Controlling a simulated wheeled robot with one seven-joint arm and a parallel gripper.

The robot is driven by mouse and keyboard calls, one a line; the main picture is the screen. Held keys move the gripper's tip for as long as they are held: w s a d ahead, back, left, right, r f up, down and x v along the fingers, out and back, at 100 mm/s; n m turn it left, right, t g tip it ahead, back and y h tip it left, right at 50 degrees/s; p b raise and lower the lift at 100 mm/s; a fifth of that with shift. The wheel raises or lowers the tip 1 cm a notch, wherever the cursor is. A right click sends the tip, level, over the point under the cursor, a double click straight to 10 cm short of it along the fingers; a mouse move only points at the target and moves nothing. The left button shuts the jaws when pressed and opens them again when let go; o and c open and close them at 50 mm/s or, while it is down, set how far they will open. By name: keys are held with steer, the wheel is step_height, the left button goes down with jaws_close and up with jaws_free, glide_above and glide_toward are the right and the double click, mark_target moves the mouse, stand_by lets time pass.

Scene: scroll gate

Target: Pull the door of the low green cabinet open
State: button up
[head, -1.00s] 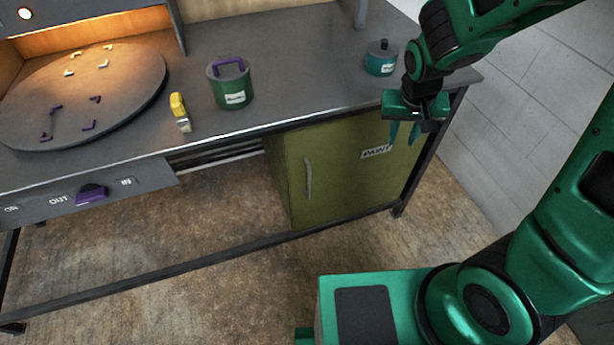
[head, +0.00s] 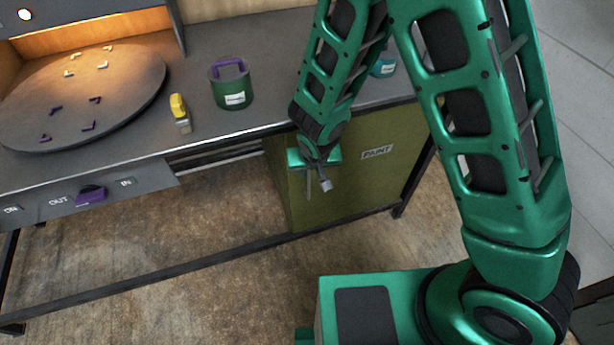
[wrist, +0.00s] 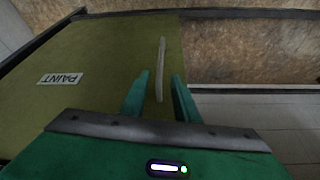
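The low green cabinet (head: 360,185) stands under the right part of the bench, with its door shut and a PAINT label (head: 377,152) on it. In the wrist view the cabinet door (wrist: 110,60) lies ahead with its long pale vertical handle (wrist: 161,68). My gripper (head: 315,180) is in front of the door at the handle. In the wrist view my gripper (wrist: 160,95) is open, with one finger on each side of the handle's line. I cannot tell whether the fingers touch it. In the head view my gripper mostly hides the handle.
On the bench top (head: 270,45) are a green pot with a purple handle (head: 231,84), a yellow-handled brush (head: 180,113), a teal pot (head: 384,64) and a round turntable (head: 80,90). The bench's lower rail (head: 180,265) runs near the floor. The floor before the cabinet is clear.

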mark_target(309, 176)
steer(key=shift+x, duration=3.8)
steer(key=shift+s, duration=0.1)
